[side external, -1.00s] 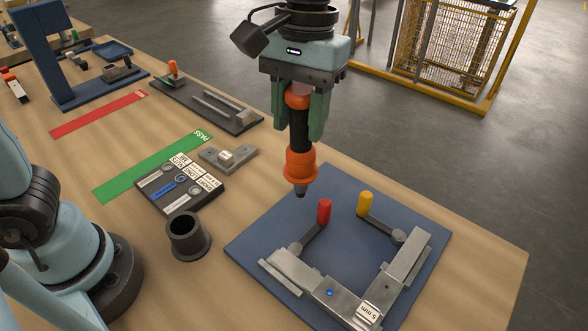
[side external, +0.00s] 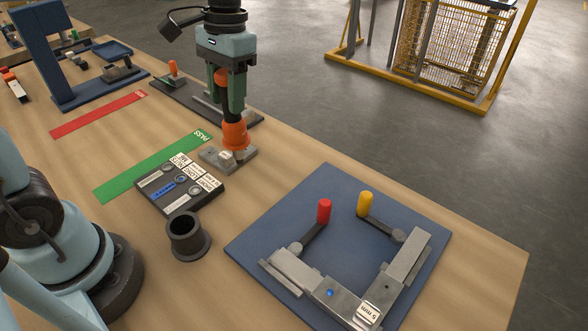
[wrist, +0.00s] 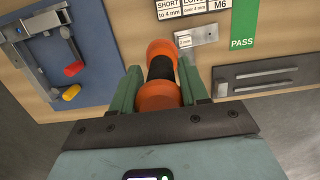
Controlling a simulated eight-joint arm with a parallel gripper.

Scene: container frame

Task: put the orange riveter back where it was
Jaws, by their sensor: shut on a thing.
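The orange riveter (side external: 235,135) has orange ends and a black middle. It hangs upright, nose down, in my gripper (side external: 231,100). Its tip is in front of or over the small grey metal block plate (side external: 215,160); I cannot tell if they touch. In the wrist view the riveter (wrist: 160,95) sits between both fingers of my gripper (wrist: 163,88), which are shut on it. A dark round holder (side external: 187,238) with an open top stands on the table to the left and nearer the camera, and it looks empty.
The blue fixture board (side external: 262,232) with red and yellow handles lies at the right. A labelled button panel (side external: 180,185) lies beside the holder. The green PASS strip (side external: 140,170) and red strip (side external: 95,115) lie behind. A dark rail plate (side external: 175,95) stands at the back.

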